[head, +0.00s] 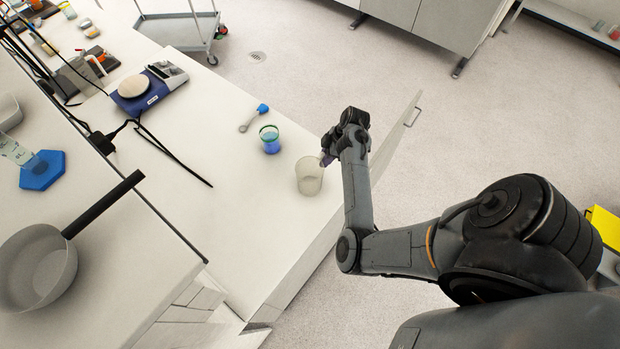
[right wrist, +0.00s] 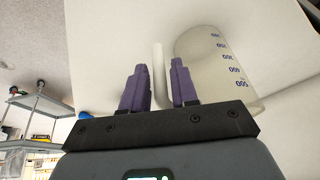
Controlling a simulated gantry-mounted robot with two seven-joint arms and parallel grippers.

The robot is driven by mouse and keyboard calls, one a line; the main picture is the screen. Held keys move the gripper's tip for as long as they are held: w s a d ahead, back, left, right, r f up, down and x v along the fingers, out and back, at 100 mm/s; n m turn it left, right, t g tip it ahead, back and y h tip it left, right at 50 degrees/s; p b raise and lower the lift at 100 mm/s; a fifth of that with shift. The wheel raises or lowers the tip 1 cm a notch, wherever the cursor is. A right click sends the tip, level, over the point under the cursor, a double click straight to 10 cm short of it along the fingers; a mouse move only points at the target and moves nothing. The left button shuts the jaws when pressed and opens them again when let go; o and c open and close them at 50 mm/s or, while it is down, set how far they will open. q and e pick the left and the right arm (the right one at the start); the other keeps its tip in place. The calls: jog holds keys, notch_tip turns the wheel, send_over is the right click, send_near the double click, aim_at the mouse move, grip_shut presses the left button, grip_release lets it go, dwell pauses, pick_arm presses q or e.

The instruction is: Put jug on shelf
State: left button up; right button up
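The jug (head: 309,176) is a translucent, pale measuring jug standing upright on the white bench near its right edge. In the right wrist view the jug (right wrist: 222,70) shows blue volume marks, and its pale handle strip (right wrist: 158,62) lies between the purple fingers. My right gripper (head: 328,158) is at the jug's right side, at the handle. In the right wrist view the right gripper (right wrist: 159,82) is open, with gaps between the fingers and the handle. No surface is clearly identifiable as the shelf; a raised white surface (head: 110,265) is at left. My left gripper is not in view.
A blue-filled beaker (head: 269,140) and a blue-tipped item (head: 254,117) stand close behind the jug. A hotplate (head: 148,88) with cables is farther back. A pan (head: 38,265) and a blue hexagonal base (head: 42,170) are on the raised surface.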

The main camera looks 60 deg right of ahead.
jog(key=shift+x, duration=1.1)
jog(key=shift+c, duration=0.2)
grip_shut()
jog(key=shift+r, duration=0.15)
